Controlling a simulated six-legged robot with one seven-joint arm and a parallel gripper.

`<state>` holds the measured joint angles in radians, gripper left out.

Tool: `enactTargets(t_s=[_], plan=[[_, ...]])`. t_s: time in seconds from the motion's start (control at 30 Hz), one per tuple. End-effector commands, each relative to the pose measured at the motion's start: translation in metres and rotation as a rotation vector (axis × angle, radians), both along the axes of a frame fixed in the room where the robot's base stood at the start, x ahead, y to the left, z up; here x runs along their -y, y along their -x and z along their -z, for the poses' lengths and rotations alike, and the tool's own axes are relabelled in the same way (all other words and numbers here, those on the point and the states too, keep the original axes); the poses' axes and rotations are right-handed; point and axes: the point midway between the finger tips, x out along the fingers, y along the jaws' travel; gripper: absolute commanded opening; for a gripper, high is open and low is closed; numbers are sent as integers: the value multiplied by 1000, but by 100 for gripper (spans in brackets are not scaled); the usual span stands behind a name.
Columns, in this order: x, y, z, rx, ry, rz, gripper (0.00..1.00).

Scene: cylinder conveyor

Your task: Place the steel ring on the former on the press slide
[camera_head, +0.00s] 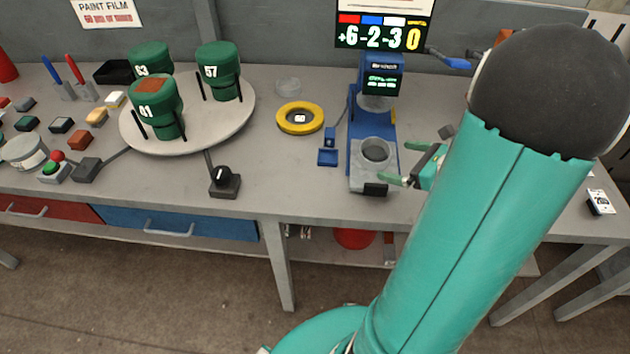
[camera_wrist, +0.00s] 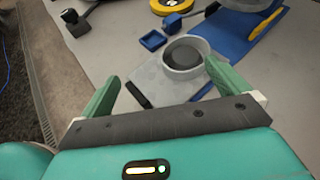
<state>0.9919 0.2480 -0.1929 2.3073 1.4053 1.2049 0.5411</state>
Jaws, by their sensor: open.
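The press slide (camera_head: 371,180) is a light grey plate at the front of the blue press (camera_head: 352,110); it also shows in the wrist view (camera_wrist: 160,78). On it stands a grey steel ring (camera_wrist: 172,76) with a dark round core, seemingly the former (camera_wrist: 184,54), inside it. The ring looks upright and around the core; whether it is fully down I cannot tell. My gripper (camera_head: 403,165) is open, with green fingers at the slide's near right side. In the wrist view my gripper (camera_wrist: 162,72) has its fingers apart and nothing between the tips; the ring lies beyond them.
A yellow roll (camera_head: 285,118) and a small blue tray (camera_head: 327,157) lie left of the press. A turntable (camera_head: 205,134) carries green cylinders further left. A black knob box (camera_head: 225,186) sits near the front edge.

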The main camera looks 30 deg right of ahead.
Motion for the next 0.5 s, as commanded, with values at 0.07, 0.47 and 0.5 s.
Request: enactTargets(t_s=[0.07,0.47,0.5], plan=[[-44,-15,-17,-11,116,-180,100],[-237,9,-70,39,978,-1220,100],[-248,15,-75,57,1077,-1312,100]])
